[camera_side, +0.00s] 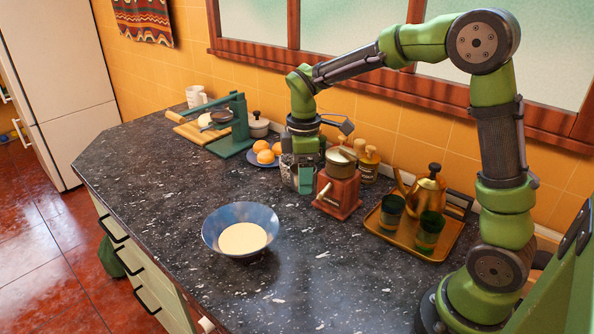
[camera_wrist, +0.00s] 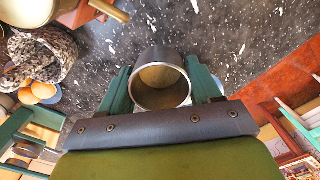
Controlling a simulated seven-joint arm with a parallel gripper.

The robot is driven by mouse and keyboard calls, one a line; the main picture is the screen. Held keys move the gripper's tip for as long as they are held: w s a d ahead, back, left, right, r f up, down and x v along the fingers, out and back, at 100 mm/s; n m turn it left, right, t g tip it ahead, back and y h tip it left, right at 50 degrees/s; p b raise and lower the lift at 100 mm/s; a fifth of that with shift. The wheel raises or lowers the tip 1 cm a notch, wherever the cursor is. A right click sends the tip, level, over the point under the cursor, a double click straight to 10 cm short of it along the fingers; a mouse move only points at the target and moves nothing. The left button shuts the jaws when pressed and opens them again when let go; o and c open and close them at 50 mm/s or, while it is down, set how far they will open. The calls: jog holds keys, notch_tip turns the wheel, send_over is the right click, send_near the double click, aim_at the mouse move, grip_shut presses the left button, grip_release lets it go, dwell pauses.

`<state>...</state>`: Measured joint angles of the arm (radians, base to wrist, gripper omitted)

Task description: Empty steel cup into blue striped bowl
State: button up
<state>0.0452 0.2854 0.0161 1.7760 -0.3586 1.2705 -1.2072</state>
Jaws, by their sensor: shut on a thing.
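My gripper (camera_side: 302,180) is low over the counter at the back, left of the red coffee grinder. In the wrist view its teal fingers (camera_wrist: 160,88) are shut on the steel cup (camera_wrist: 158,56), one on each side. The cup's round mouth faces the wrist camera, and its inside looks yellow-brown. In the side view the cup is mostly hidden by the fingers. The blue bowl (camera_side: 212,230) stands upright on the front part of the counter, apart from my gripper, with a pale cream content in it. Its stripes are hard to make out.
The coffee grinder (camera_side: 338,190) is close on the right. A tray (camera_side: 402,243) with green glasses and a brass kettle is further right. A plate of orange round things (camera_side: 264,149) and a green stand (camera_side: 238,127) are at the left. The counter around the bowl is clear.

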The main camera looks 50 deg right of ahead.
jog(key=w+a+f+n, duration=0.2)
jog(key=w+a+n, duration=0.1)
jog(key=w, duration=0.3)
jog(key=w+a+f+n, duration=0.2)
jog(key=w+f+n, duration=0.1)
jog(key=w+n, duration=0.3)
jog(key=shift+w+a, duration=0.4)
jog(key=shift+w, duration=0.3)
